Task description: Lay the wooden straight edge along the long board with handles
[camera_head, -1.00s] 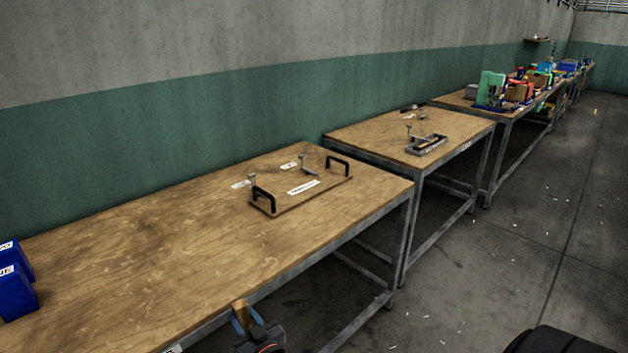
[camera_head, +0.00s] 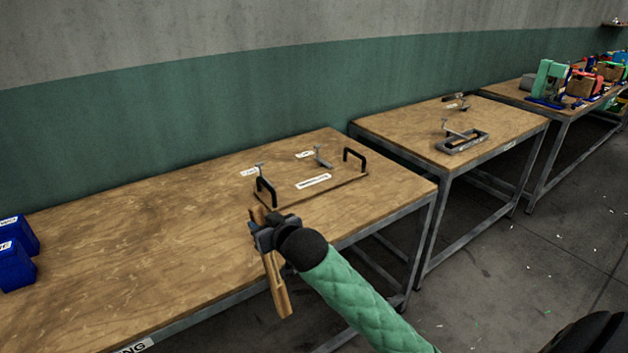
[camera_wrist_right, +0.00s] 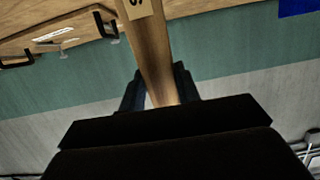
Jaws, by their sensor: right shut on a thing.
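The long board with handles (camera_head: 325,191) lies on the nearest workbench, with two black handles, two small metal clamps and a white label. It also shows upside down at the upper left of the right wrist view (camera_wrist_right: 22,47). My right gripper (camera_head: 266,232) is shut on the wooden straight edge (camera_head: 279,290), a narrow light-wood strip. It holds the strip in front of the bench's front edge, to the near left of the board and apart from it. In the wrist view the strip (camera_wrist_right: 149,50) runs up from between the fingers and bears a pale label. My left gripper is out of view.
The nearest bench top (camera_head: 150,240) is clear left of the board. Blue bins (camera_head: 14,262) stand at its left end. A second bench (camera_head: 400,125) with a metal frame (camera_head: 462,142) stands beyond, then a bench with coloured presses (camera_head: 550,82).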

